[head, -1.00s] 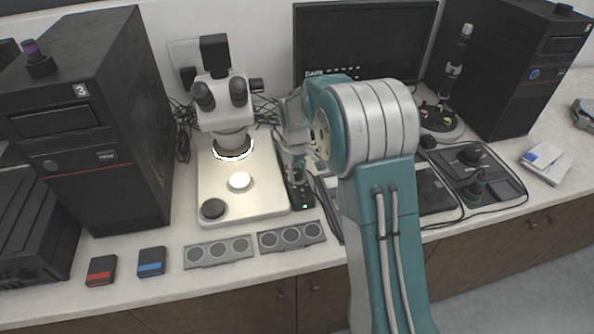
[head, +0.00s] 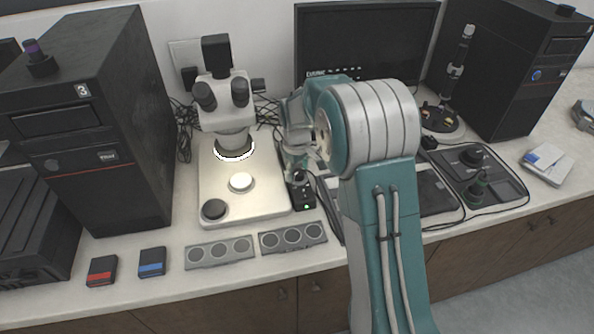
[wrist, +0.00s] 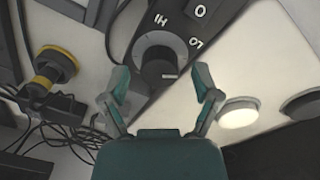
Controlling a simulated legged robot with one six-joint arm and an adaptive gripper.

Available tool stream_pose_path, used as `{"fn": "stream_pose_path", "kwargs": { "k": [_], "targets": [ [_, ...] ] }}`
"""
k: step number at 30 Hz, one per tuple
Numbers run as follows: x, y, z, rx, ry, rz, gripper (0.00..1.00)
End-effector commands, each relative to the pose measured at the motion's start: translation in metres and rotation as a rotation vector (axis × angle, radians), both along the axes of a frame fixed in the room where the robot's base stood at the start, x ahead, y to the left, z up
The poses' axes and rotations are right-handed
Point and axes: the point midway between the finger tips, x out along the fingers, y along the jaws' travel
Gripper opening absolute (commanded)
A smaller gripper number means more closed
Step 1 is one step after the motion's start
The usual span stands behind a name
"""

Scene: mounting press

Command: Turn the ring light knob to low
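The ring light knob (wrist: 158,60) is a round dial with a grey rim and dark centre, on a dark control box (wrist: 185,28) marked HI, LO and O in the wrist view. A small pale mark shows at the knob's lower edge; I cannot tell its exact setting. My gripper (wrist: 161,78) is open, with one finger on each side of the knob's near side, and holds nothing. Contact with the knob is not clear. In the head view the control box (head: 304,196) shows a green light, under my gripper (head: 299,166). The ring light (head: 234,152) glows white.
The microscope base (head: 262,190) stands left of the box. A monitor (head: 365,40) is behind, and my arm covers part of the bench. Cables (wrist: 75,135) and a yellow-black connector (wrist: 52,68) lie left of the gripper.

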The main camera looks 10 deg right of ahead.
Motion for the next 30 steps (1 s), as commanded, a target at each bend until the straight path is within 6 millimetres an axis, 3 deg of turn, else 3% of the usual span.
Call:
{"fn": "stream_pose_path", "kwargs": {
  "k": [8,21,30],
  "targets": [
    [0.000,0.000,0.011,0.000,0.000,-0.001,0.80],
    [0.000,0.004,0.097,-0.001,-0.002,0.000,0.80],
    [-0.001,0.004,0.119,-0.001,0.002,0.000,0.80]
  ]
}}
